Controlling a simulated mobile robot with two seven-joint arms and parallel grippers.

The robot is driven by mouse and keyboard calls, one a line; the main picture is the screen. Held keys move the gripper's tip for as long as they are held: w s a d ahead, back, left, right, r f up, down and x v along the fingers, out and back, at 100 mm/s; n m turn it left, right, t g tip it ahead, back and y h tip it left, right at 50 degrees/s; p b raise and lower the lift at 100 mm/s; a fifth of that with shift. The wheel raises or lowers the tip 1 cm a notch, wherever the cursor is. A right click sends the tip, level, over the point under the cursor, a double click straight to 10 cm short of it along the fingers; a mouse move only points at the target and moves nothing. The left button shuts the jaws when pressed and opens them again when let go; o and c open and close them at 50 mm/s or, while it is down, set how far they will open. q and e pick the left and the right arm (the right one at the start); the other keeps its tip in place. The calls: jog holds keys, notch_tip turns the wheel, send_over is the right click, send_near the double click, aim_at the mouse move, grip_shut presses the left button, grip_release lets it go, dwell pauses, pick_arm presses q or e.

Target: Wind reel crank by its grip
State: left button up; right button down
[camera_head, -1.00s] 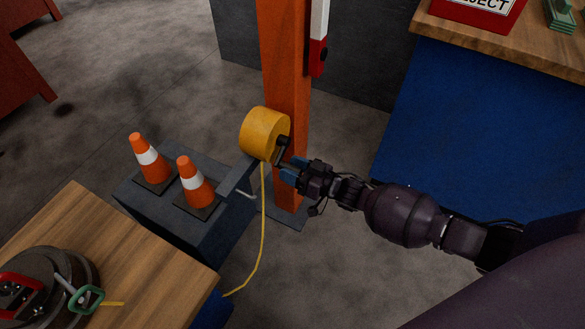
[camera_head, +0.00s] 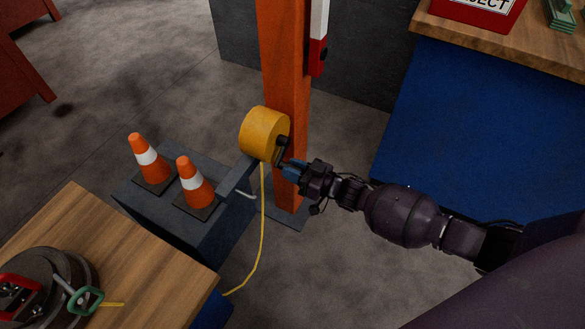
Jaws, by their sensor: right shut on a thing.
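The yellow reel (camera_head: 263,133) is fixed at the orange post, with a yellow cord (camera_head: 263,230) hanging from it. The dark crank (camera_head: 283,143) is on the reel's right face. My right gripper (camera_head: 286,168) reaches in from the right, its blue-tipped fingers shut on the crank's grip, which is mostly hidden between them. My left gripper is not in view.
Two orange cones (camera_head: 148,160) stand on a grey box (camera_head: 205,232) left of the reel. The orange post (camera_head: 286,70) rises behind it. A wooden table (camera_head: 150,265) is at lower left; a blue-sided bench (camera_head: 470,130) is at right.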

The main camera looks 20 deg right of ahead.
jog(key=shift+d+f+n, duration=0.2)
jog(key=shift+f+n, duration=0.3)
jog(key=shift+n, duration=0.2)
jog(key=shift+w+d+f+n+b, duration=0.25)
jog(key=shift+f+n+b, duration=0.1)
jog(key=shift+n, duration=0.55)
pick_arm(q)
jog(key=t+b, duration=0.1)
jog(key=b, duration=0.2)
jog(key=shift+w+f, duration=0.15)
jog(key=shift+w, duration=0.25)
pick_arm(e)
jog(key=w+d+n, duration=0.5)
jog(key=d+n, duration=0.1)
jog(key=n, duration=1)
jog(key=shift+r+n, duration=0.3)
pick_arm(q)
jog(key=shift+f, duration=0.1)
pick_arm(e)
jog(key=shift+d+r, duration=0.1)
jog(key=shift+d, duration=0.05)
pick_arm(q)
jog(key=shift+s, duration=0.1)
pick_arm(e)
jog(key=c, duration=0.9)
grip_release()
